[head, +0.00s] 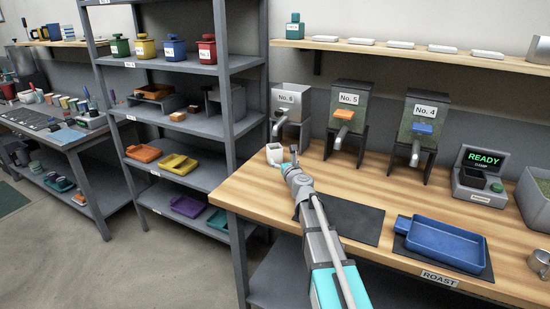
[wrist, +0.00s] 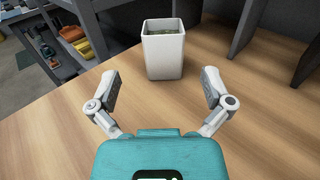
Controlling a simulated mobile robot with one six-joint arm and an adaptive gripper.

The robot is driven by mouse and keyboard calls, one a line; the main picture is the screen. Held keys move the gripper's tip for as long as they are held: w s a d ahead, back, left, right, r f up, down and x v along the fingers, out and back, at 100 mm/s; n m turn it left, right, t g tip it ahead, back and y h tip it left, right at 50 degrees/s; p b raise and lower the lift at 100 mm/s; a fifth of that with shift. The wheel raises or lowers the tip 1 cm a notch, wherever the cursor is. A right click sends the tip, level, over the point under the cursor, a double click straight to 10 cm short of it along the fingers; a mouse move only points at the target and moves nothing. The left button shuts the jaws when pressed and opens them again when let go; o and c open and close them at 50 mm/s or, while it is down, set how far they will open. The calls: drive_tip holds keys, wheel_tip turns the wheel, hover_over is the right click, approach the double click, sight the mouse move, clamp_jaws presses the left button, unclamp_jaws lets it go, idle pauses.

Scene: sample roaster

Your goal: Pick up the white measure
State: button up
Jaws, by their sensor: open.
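The white measure (wrist: 163,55) is a square-topped white cup standing upright on the wooden bench, with something dark greenish inside. In the head view the white measure (head: 274,153) stands near the bench's left end, in front of the No. 6 dispenser. My gripper (wrist: 160,88) is open and empty, its two fingers spread wide. The measure stands just beyond the fingertips, roughly centred between them and apart from both. In the head view my gripper (head: 292,154) is small and right beside the measure.
Dispensers No. 6 (head: 292,100), No. 5 (head: 349,107) and No. 4 (head: 424,117) stand behind on the wooden bench (head: 255,189). A dark mat (head: 350,221) and a blue tray (head: 447,243) lie to the right. A grey shelf rack (head: 231,150) stands left of the bench.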

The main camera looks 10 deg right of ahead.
approach(275, 146)
drive_tip(key=shift+w+a+r, duration=0.25)
drive_tip(key=shift+w+a, duration=0.15)
drive_tip(key=shift+w, duration=0.1)
drive_tip(key=shift+w+a+r, duration=0.25)
drive_tip(key=shift+w+a, duration=0.2)
drive_tip(key=shift+w, duration=0.1)
drive_tip(key=shift+w+a, duration=0.1)
drive_tip(key=shift+w, duration=1.2)
drive_tip(key=shift+w+a, duration=0.15)
drive_tip(key=shift+w, duration=1.15)
drive_tip(key=c, duration=1.1)
drive_tip(key=shift+r, duration=0.15)
